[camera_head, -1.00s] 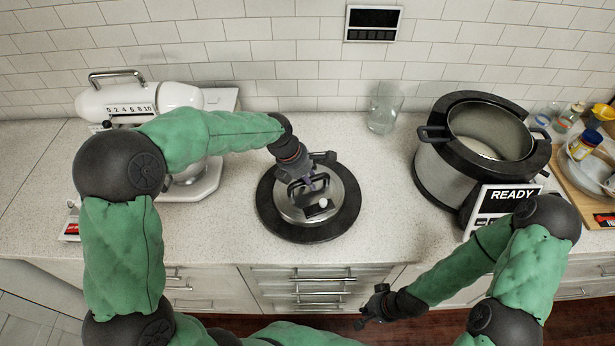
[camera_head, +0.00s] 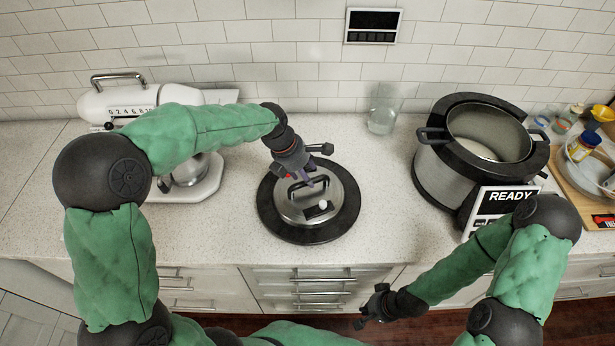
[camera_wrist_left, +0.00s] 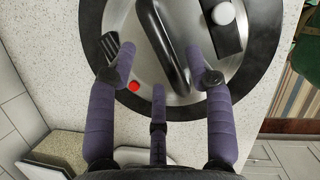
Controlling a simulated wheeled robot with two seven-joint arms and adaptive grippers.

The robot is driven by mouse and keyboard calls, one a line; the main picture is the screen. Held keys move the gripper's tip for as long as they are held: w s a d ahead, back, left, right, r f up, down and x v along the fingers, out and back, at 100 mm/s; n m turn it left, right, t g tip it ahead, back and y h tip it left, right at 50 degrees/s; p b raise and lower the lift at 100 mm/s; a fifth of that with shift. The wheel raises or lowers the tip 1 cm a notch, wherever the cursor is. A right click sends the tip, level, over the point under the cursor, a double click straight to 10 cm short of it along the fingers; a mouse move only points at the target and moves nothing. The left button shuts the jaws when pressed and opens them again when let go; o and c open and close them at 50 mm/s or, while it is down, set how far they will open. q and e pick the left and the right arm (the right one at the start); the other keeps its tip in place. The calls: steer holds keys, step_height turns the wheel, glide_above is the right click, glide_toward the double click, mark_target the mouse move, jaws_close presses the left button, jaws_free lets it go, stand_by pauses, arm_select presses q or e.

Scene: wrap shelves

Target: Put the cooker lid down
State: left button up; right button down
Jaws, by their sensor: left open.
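The cooker lid (camera_head: 333,207) lies flat on the counter, round and silver with a black rim and a dark handle. It fills the upper part of the left wrist view (camera_wrist_left: 190,88), where its handle (camera_wrist_left: 163,45) shows. My right gripper (camera_head: 370,307) hangs in front of the counter, away from the lid.
A white mixer (camera_head: 95,104) stands at the back left. A clear glass (camera_head: 382,112) is near the wall, left of the cooker. A wooden board (camera_head: 572,178) with jars and a bowl is at the far right. The counter between lid and cooker is clear.

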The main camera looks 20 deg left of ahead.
arm_select(q)
steer(key=p+v, duration=0.1)
steer(key=v, duration=0.8)
steer(key=shift+p, duration=0.3)
